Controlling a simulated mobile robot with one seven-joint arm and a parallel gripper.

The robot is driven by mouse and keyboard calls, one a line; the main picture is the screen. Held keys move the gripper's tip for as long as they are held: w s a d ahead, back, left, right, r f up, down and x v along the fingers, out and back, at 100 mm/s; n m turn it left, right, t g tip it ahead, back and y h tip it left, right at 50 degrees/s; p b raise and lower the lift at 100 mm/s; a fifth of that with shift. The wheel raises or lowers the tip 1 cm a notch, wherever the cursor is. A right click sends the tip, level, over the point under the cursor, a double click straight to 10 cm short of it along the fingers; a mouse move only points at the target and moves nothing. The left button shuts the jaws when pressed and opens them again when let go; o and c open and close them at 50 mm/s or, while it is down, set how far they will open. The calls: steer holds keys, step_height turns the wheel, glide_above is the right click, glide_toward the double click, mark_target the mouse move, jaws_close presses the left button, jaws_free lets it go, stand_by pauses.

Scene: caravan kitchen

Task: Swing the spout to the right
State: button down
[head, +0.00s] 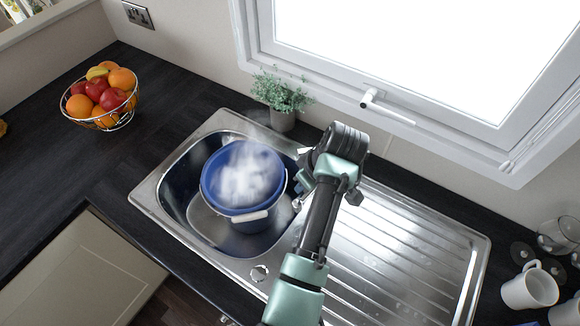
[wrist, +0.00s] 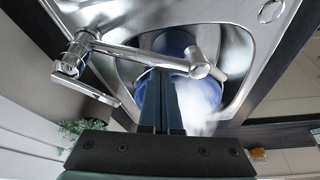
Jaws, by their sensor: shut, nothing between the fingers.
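The chrome spout (wrist: 140,53) reaches from the tap's base (wrist: 80,45) to a round end over the blue bucket in the wrist view. A flat lever (wrist: 85,85) sticks out at the base. In the head view my arm hides most of the tap; a small chrome end (head: 297,204) shows beside the bucket. My gripper (wrist: 161,72) is shut and empty, its dark fingertips close beside the middle of the spout. I cannot tell whether they touch it. In the head view my gripper (head: 304,178) is partly hidden by my wrist.
The blue bucket (head: 235,204) stands in the sink basin (head: 172,193) with white steam or foam at its top. A potted plant (head: 282,119) stands behind the sink by the window. The ribbed drainer (head: 400,260) on the right is clear. Mugs (head: 528,290) stand at far right.

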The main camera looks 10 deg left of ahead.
steer(key=shift+s+d+p, duration=0.3)
steer(key=shift+d, duration=0.75)
steer(key=shift+s+d+p, duration=0.25)
steer(key=shift+d+p, duration=0.05)
steer(key=shift+d, duration=0.7)
steer(key=a, duration=0.1)
steer(key=a+r, duration=0.2)
steer(key=shift+w+a, duration=0.2)
steer(key=shift+w, duration=0.15)
steer(key=w+b+v, duration=0.1)
steer(key=v, duration=0.7)
steer(key=shift+d+r+b, duration=0.3)
steer(key=shift+d, duration=0.05)
